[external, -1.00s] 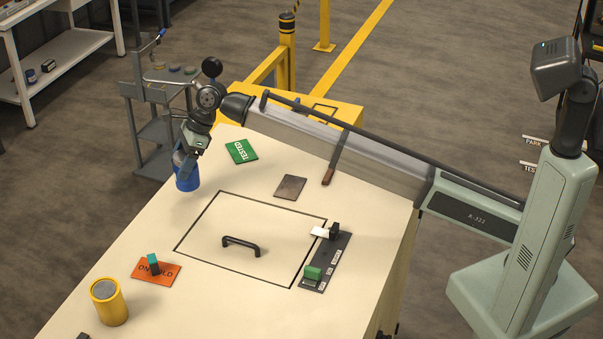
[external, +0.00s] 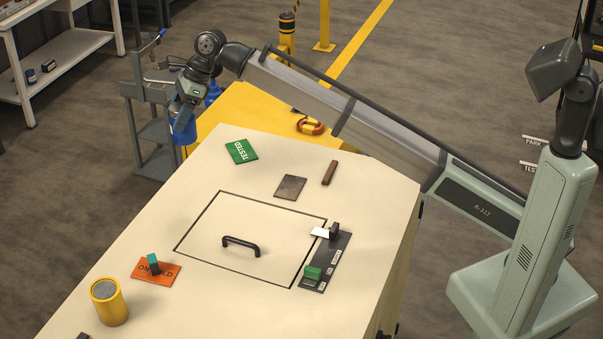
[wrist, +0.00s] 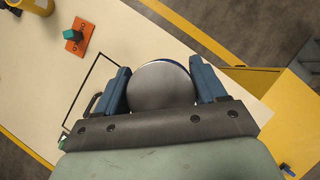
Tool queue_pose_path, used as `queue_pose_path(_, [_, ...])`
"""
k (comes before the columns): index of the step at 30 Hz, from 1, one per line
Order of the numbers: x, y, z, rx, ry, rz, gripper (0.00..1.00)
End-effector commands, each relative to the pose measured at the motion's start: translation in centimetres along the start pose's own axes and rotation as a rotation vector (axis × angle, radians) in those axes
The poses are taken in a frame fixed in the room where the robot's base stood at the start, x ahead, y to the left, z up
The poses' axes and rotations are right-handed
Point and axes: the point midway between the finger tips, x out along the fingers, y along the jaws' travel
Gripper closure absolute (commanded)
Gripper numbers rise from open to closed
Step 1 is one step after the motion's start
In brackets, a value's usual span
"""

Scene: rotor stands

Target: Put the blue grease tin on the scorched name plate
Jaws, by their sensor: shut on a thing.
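The blue grease tin (external: 183,130) is held in my gripper (external: 181,110), raised above the far left edge of the bench in the external view. In the wrist view the tin's round grey lid (wrist: 161,86) sits between the two blue fingers of my gripper (wrist: 163,90), which are shut on it. The scorched name plate (external: 290,188) is a dark brownish plate lying flat and bare on the bench, to the right of and below the tin in the external view. It does not show in the wrist view.
On the bench (external: 130,240) lie a green TESTED plate (external: 241,151), a brown bar (external: 330,172), and an orange plate (external: 170,275) bearing a small teal-topped block (external: 153,263). A yellow tin (external: 109,302) stands at front left. A black handle (external: 241,244) rises from the hatch.

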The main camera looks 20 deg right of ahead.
Motion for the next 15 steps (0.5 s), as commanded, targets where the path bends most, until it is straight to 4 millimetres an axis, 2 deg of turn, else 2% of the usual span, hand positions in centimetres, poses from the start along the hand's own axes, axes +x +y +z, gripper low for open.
queue_pose_path(4, [-2.0,-3.3,-3.1,0.044,-0.001,-0.026,0.8])
queue_pose_path(8, [-4.0,-4.4,-8.3,0.087,-0.001,-0.05,0.8])
queue_pose_path(11, [-5.2,-3.7,-12.5,0.108,-0.002,-0.063,0.8])
queue_pose_path(15, [-6.4,-1.5,-18.0,0.112,-0.002,-0.066,0.8])
